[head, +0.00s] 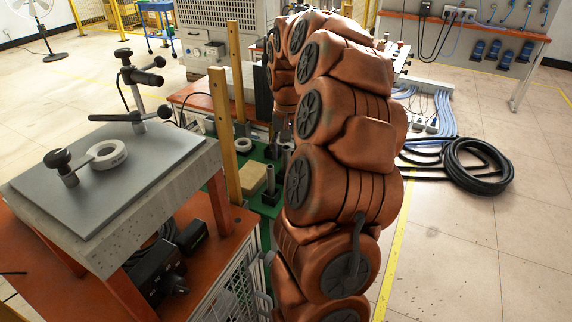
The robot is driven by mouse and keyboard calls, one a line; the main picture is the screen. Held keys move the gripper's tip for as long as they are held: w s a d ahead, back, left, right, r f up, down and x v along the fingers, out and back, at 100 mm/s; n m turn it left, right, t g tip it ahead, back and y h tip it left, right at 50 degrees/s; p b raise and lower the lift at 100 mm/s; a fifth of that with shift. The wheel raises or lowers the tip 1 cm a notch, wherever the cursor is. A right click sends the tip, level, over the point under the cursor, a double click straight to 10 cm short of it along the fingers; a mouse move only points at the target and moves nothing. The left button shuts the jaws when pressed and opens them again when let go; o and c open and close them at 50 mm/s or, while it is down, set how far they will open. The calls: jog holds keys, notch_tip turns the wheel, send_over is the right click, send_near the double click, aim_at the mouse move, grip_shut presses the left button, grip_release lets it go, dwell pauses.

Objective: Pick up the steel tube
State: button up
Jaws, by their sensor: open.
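Another (285,158) stands close against my arm's outline and is partly hidden. Either could be the steel tube; I cannot tell which from this view. My orange-brown arm fills the middle of the view and reaches away toward the back.
A grey plate (140,170) on an orange bench holds a white ring (107,154) and black-knobbed clamps. Yellowish upright posts (224,135) flank the green surface. A pale block (251,178) lies on it. A coiled black cable (478,167) lies on open floor at right.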

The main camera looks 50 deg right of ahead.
aim_at(286, 163)
jog(key=shift+w+f+p, duration=0.15)
jog(key=shift+f, duration=1.05)
jog(key=shift+w+f+p, duration=0.15)
jog(key=shift+f, duration=1)
jog(key=shift+d, duration=0.1)
grip_shut()
